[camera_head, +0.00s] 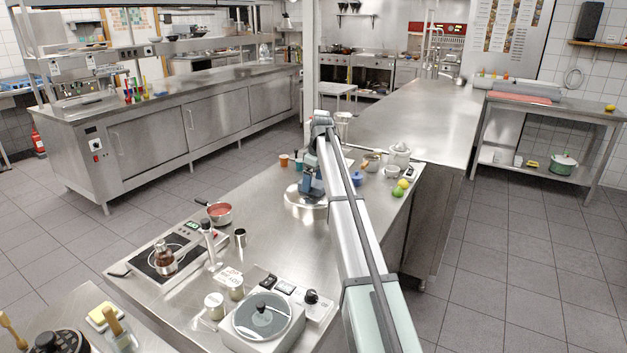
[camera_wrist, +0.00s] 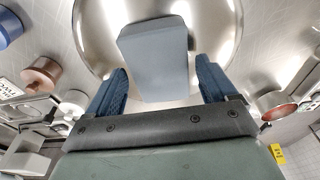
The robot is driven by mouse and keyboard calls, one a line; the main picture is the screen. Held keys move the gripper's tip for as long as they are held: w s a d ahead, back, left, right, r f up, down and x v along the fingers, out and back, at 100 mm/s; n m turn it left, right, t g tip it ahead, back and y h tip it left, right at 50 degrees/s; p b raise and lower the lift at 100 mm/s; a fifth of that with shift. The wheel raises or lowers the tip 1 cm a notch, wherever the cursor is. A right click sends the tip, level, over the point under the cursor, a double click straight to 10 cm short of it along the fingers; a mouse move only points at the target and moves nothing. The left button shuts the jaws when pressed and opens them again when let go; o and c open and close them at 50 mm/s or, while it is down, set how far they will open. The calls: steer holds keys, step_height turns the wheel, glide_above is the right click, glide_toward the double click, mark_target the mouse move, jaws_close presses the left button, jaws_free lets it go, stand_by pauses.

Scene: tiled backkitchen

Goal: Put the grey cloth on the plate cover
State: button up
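The plate cover (camera_head: 294,196) is a shiny, round metal dome on the steel counter, left of my arm. It also fills the upper middle of the wrist view (camera_wrist: 95,38). The grey cloth (camera_wrist: 155,45) shows there as a flat blue-grey piece in front of the cover, between my fingers. I cannot make it out clearly in the head view. My gripper (camera_head: 311,190) is right over the cover. In the wrist view my gripper (camera_wrist: 163,72) has its blue fingers wide apart, with gaps between them and the cloth. Whether the cloth's underside touches the cover is hidden.
A red saucepan (camera_head: 219,212) stands left of the cover, behind an induction hob (camera_head: 168,253). A scale (camera_head: 263,318) and small jars are at the front. A blue pot (camera_head: 357,178), limes and lemons (camera_head: 404,184) lie right of my arm.

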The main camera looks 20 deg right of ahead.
mark_target(318, 184)
steer(key=shift+o, duration=0.6)
step_height(318, 184, up, 12)
steer(key=s+d, duration=0.1)
steer(key=shift+s+d+r, duration=0.15)
